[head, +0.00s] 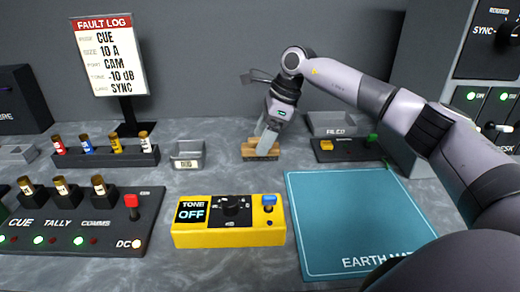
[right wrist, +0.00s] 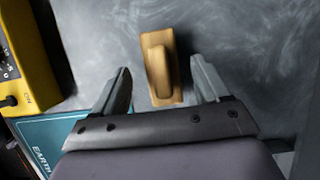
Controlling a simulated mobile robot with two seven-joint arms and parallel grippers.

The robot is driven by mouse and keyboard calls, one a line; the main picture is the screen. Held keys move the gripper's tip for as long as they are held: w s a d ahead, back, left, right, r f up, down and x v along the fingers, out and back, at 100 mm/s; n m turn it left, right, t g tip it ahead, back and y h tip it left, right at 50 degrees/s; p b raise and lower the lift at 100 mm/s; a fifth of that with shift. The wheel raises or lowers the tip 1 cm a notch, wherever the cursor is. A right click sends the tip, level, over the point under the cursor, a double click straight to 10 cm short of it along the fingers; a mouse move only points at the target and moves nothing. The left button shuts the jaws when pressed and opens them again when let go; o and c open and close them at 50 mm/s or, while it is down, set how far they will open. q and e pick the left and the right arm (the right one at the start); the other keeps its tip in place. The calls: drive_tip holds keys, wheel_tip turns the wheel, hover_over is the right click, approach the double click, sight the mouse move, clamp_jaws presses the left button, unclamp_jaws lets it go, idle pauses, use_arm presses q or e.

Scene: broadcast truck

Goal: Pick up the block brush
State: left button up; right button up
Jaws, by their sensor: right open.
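The block brush (head: 249,151) is a tan wooden block on the grey counter, behind the yellow tone box. My right gripper (head: 266,141) is over it in the head view and partly hides it. In the right wrist view the brush (right wrist: 160,65) shows a raised grip along its top. The right gripper (right wrist: 160,88) is open there, one finger on each side of the brush, with gaps between. Whether the fingers are down at the brush's height I cannot tell. My left gripper is not in view.
A yellow tone box (head: 228,234) stands in front, with a teal earth mat (head: 355,215) to its right. A small grey bin (head: 187,154) is left of the brush. A grey tray (head: 335,125) and a dark switch panel (head: 350,155) stand to the right.

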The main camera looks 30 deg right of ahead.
drive_tip(key=shift+x, duration=0.9)
drive_tip(key=shift+w+r, duration=0.1)
drive_tip(key=c, duration=1.2)
drive_tip(key=shift+r, duration=0.1)
wheel_tip(320, 180, up, 20)
drive_tip(key=shift+f+p, duration=0.1)
drive_tip(key=shift+p, duration=0.9)
